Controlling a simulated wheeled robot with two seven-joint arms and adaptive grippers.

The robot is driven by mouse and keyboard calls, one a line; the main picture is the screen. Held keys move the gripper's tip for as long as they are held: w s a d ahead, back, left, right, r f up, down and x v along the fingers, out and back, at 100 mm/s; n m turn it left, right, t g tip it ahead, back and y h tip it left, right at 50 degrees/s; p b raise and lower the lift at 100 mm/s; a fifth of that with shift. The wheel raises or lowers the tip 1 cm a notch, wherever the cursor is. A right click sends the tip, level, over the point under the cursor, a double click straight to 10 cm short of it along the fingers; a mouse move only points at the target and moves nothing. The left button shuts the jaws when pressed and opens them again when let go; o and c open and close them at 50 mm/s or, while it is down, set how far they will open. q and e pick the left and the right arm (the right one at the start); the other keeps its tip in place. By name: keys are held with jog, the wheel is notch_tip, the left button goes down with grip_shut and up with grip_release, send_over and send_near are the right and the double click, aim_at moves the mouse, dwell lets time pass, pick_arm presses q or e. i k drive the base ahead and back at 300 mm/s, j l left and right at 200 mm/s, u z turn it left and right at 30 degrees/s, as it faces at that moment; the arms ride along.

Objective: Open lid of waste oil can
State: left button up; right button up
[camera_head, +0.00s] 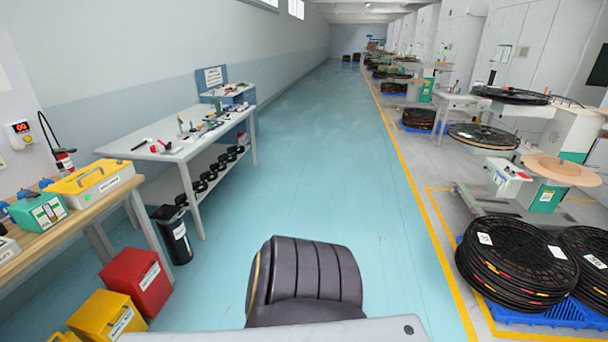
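A black cylindrical can (173,235) with a white label stands on the floor beside the left workbench, and its top looks closed. A red box-shaped container (136,281) and a yellow one (107,317) stand on the floor nearer to me, each with a white label and a closed-looking top. The labels are too small to read, so I cannot tell for sure which is the waste oil can. Neither of my grippers shows in this view.
A wooden bench (75,226) at left holds a yellow case (93,182) and a green box (39,214). A white worktable (178,148) stands beyond. Black reels (516,255) sit on blue pallets at right. The turquoise aisle (310,170) is clear beyond a dark ribbed shape (305,275).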

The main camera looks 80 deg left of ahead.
aim_at(166, 212)
jog(key=u, duration=3.85)
jog(key=i+l+u, duration=0.2)
jog(key=i+l, duration=0.15)
jog(key=i, duration=0.3)
jog(key=i+l+u, duration=0.2)
jog(key=i+l, duration=0.3)
jog(key=i, duration=0.1)
